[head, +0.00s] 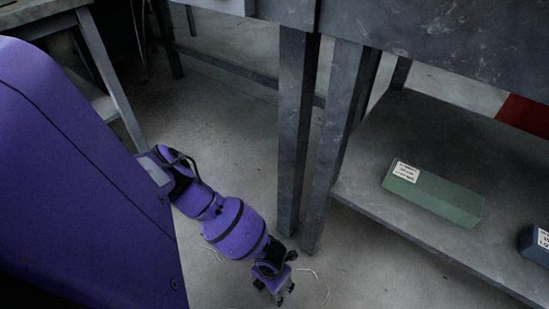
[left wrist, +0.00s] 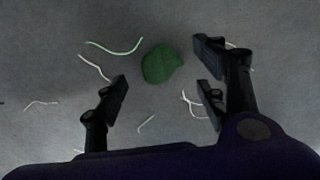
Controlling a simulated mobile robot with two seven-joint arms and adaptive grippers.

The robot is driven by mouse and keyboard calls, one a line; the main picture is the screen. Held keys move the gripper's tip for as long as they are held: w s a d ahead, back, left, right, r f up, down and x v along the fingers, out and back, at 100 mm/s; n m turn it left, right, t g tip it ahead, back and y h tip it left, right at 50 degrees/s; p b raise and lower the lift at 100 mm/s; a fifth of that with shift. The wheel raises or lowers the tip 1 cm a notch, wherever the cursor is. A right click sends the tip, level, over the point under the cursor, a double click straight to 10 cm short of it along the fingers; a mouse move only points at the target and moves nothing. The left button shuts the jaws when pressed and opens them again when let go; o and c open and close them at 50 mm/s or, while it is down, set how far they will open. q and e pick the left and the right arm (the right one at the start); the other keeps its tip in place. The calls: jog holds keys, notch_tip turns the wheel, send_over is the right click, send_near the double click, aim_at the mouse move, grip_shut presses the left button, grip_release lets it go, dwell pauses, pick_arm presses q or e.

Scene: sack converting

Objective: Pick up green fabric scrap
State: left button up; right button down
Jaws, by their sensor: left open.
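The green fabric scrap (left wrist: 161,64) lies on the grey floor in the left wrist view, a small rounded dark green piece. It sits ahead of and between the fingers of my left gripper (left wrist: 165,95), which is open and empty. In the head view my left gripper (head: 277,291) points down to the floor near the bottom middle, and the scrap cannot be made out there. My right gripper is in neither view.
A light green thread (left wrist: 115,47) and several pale threads lie on the floor around the scrap. Metal table legs (head: 295,130) stand just behind my left arm. A low shelf (head: 400,225) at right holds a green box (head: 435,194) and a dark blue box (head: 535,245).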

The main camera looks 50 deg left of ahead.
pick_arm(q)
notch_tip(320, 180, down, 4)
jog(key=shift+w+b, duration=0.1)
jog(key=shift+b, duration=0.9)
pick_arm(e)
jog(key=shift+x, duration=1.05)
pick_arm(q)
jog(key=shift+r, duration=0.1)
jog(key=shift+c, duration=0.5)
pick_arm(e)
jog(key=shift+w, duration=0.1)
pick_arm(q)
jog(key=c, duration=0.8)
jog(key=shift+o, duration=0.2)
jog(key=shift+r, duration=0.1)
